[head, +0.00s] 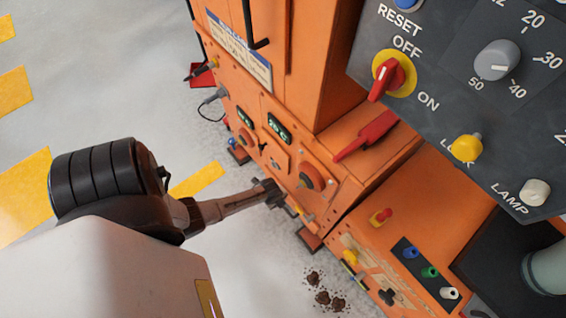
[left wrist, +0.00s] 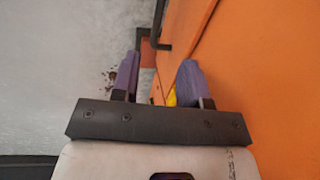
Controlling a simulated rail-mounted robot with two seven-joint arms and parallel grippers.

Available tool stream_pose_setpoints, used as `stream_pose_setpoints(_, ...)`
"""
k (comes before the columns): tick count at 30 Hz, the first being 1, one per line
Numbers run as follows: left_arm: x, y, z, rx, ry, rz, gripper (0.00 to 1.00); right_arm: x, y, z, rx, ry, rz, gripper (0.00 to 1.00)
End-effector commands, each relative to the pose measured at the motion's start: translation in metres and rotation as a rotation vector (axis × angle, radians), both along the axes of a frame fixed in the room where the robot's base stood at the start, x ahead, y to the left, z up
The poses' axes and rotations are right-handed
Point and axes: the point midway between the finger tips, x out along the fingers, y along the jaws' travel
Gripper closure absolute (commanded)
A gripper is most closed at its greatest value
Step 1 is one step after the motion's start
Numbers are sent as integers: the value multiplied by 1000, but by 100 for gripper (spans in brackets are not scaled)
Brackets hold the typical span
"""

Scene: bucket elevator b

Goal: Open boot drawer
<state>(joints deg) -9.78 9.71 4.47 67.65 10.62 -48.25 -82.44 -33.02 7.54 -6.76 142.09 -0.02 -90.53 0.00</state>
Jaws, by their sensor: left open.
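The orange machine (head: 265,120) stands in the middle of the head view, and its orange face (left wrist: 245,85) fills the right of the left wrist view. I cannot pick out the boot drawer with certainty. My left gripper (head: 274,193) is close to the machine's low front face, partly hidden by its own dark body. In the left wrist view my left gripper (left wrist: 157,68) has its two purple fingers apart. A dark bent bar (left wrist: 160,28) shows beyond the fingertips, and a yellow part (left wrist: 171,97) shows beside the right finger. Whether a finger touches anything is unclear. My right gripper is out of view.
A control panel (head: 440,120) with a red switch (head: 390,76) and several knobs hangs at the upper right. A red lever (head: 364,137) sits on the machine. Dark crumbs (head: 325,292) lie on the grey floor (head: 110,70), which is open at the left.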

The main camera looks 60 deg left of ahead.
Motion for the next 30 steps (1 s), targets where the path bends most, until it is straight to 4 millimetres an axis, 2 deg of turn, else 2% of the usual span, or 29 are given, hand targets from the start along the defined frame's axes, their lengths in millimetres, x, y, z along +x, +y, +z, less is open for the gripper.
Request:
stream_pose_setpoints(5,3,1,-18,3,1,-19,59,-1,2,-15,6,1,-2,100)
stream_pose_setpoints(18,17,5,-95,4,3,-17,59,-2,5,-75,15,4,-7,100)
stream_pose_setpoints(24,21,5,-118,3,2,-16,59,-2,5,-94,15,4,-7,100)
stream_pose_setpoints(30,24,6,-131,3,3,-18,59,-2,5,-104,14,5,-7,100)
